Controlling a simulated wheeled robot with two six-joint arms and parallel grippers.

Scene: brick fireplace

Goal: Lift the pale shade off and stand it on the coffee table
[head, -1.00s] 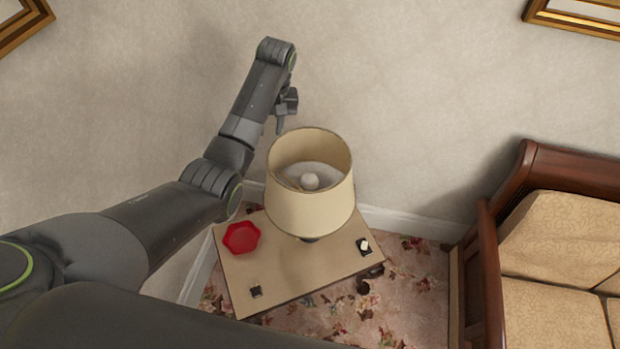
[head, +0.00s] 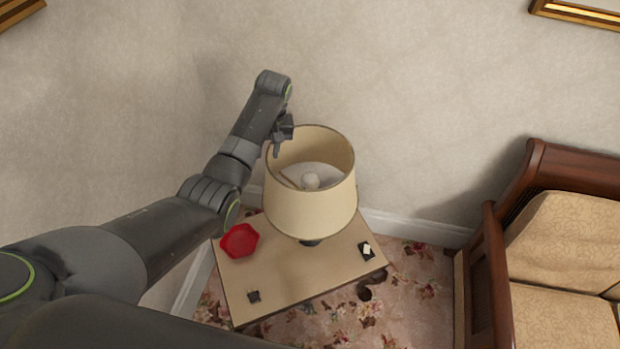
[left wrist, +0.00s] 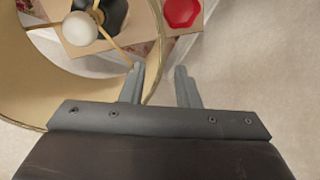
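The pale shade (head: 310,214) sits upright on a lamp on a small side table (head: 300,281). Its open top shows a round white bulb (head: 311,180) and thin spokes. The shade also fills the left of the left wrist view (left wrist: 18,85). My left gripper (head: 278,148) is at the shade's upper left rim. In the left wrist view its fingers (left wrist: 160,76) are apart, with the shade's wall appearing between them, one finger inside and one outside. I cannot tell how deep they reach. My right gripper is out of view. I see no coffee table.
A red hexagonal dish (head: 239,241) lies left of the lamp on the side table. A small black-and-white item (head: 366,250) and a small dark item (head: 254,296) lie near its edges. A wooden sofa (head: 560,250) stands at right. The wall is close behind the lamp.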

